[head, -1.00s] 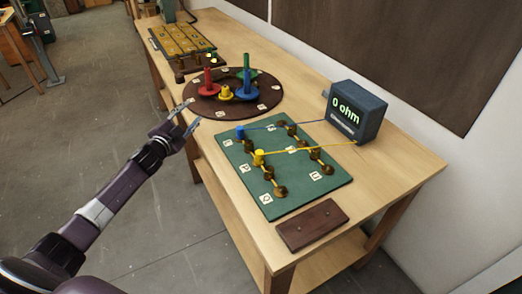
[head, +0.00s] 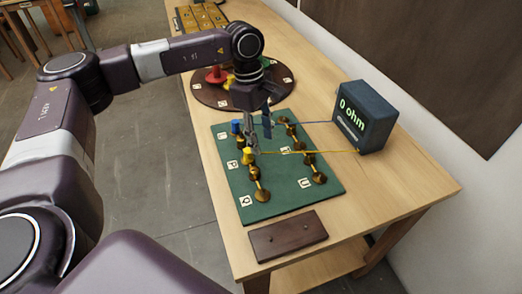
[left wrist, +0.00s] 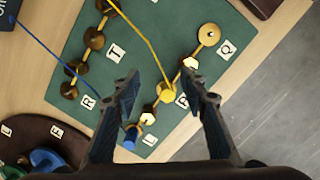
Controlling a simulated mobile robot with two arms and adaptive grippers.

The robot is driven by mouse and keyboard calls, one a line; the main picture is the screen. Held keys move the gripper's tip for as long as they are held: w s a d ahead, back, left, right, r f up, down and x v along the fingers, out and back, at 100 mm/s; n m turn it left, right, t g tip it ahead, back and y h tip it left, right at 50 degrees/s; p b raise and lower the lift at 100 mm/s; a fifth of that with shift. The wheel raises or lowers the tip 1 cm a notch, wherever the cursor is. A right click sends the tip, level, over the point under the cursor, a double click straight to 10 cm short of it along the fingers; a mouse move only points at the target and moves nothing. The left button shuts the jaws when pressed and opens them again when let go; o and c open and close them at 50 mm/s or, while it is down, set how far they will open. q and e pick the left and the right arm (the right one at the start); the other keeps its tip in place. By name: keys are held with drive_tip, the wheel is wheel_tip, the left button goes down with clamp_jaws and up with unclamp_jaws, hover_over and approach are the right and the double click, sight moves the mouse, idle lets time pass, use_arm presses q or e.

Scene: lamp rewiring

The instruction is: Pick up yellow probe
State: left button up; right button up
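The yellow probe (head: 247,156) stands on a brass post of the green board (head: 300,203), with its yellow wire running to the meter. In the left wrist view the yellow probe (left wrist: 168,95) shows between and below the spread fingers. My left gripper (head: 259,138) is open and empty above the board, pointing down, close to the yellow probe. The blue probe (head: 236,126) stands on another post; it also shows in the left wrist view (left wrist: 131,138) beside one finger. My right gripper is not in view.
The meter (head: 363,116) reads 0 ohm at the right of the board. A dark wooden block (head: 288,236) lies in front of the board. A round dark board (head: 212,95) with coloured pieces lies behind, partly hidden by my arm.

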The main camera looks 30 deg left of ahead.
sight(247, 149)
use_arm(q)
drive_tip(key=a+y, duration=0.1)
drive_tip(key=a, duration=0.2)
drive_tip(key=shift+s+a+r+m+y, duration=0.2)
drive_tip(key=shift+a+m+y, duration=0.1)
drive_tip(key=shift+a+y, duration=0.1)
drive_tip(key=shift+a+f, duration=0.1)
drive_tip(key=shift+f, duration=0.2)
drive_tip(key=f+p, duration=0.1)
drive_tip(key=f, duration=0.2)
drive_tip(key=f+p, duration=0.2)
drive_tip(key=f, duration=0.2)
drive_tip(key=shift+s+a, duration=0.1)
drive_tip(key=shift+s, duration=0.1)
drive_tip(key=shift+c, duration=0.4)
clamp_jaws()
